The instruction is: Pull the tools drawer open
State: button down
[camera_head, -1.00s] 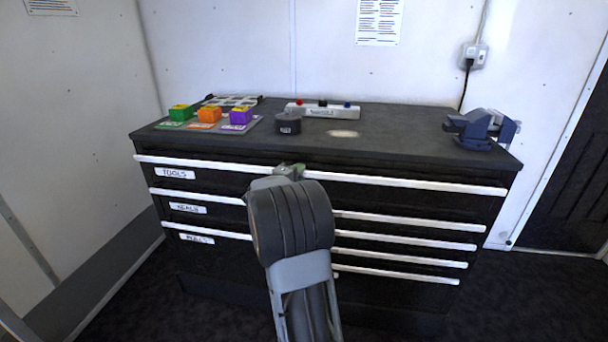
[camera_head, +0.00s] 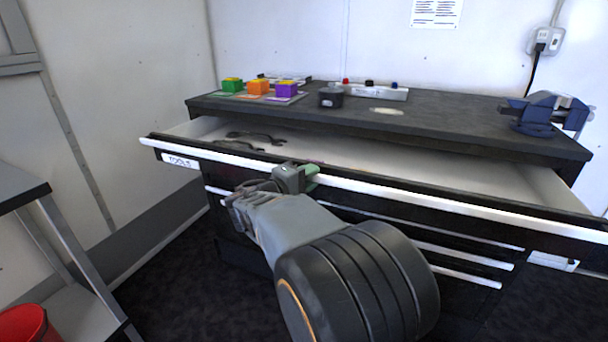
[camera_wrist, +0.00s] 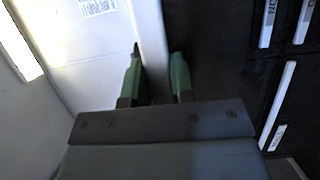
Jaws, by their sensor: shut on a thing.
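The tools drawer (camera_head: 470,178) is the top drawer of the black cabinet and stands pulled out, with its pale inside showing. Its white handle bar (camera_head: 420,193) runs along the front edge, and a TOOLS label (camera_head: 180,161) is at its left end. My gripper (camera_head: 308,172) is shut on this handle near the middle of the drawer front. In the wrist view the green fingers (camera_wrist: 157,78) sit either side of the drawer's front edge. Dark tools (camera_head: 250,140) lie in the left part of the drawer, too small to tell apart.
On the cabinet top (camera_head: 440,121) are coloured blocks (camera_head: 259,87), a dark round object (camera_head: 331,97), a white strip with knobs (camera_head: 375,92) and a blue vise (camera_head: 550,112). A shelf rack (camera_head: 60,215) with a red bucket (camera_head: 28,324) stands at the left. Lower drawers are shut.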

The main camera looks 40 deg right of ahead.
jog(key=shift+s+a, duration=0.2)
jog(key=shift+a, duration=0.25)
jog(key=c, duration=1)
grip_release()
jog(key=shift+o, duration=0.2)
jog(key=a+p, duration=0.2)
jog(key=a, duration=1.1)
jog(key=shift+a, duration=0.4)
jog(key=shift+s, duration=0.1)
